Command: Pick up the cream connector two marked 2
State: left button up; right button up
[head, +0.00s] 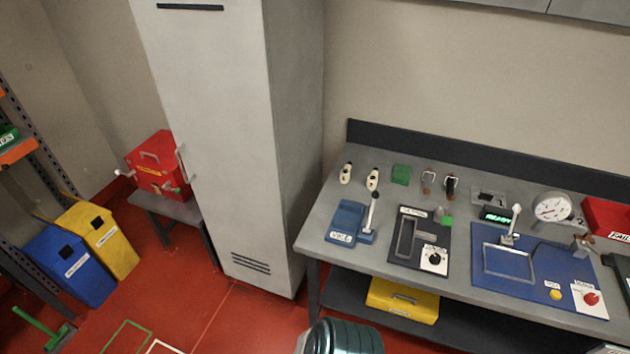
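Two cream connectors stand side by side near the back left of the grey workbench (312,232). One cream connector (346,173) is on the left and the other cream connector (372,179) is just to its right. Both have small dark marks, too small to read, so I cannot tell which one is marked 2. Nothing covers either connector. Neither of my grippers shows in the head view.
A green block (401,175) is right of the connectors. A blue vise with a lever (348,223) stands in front of them. A tall grey cabinet (225,130) is left of the bench. A yellow case (402,300) sits on the lower shelf.

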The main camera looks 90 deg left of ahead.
aim_at(372, 180)
jog(key=u, duration=2.8)
jog(key=k+j+z, duration=0.1)
jog(key=z, duration=0.2)
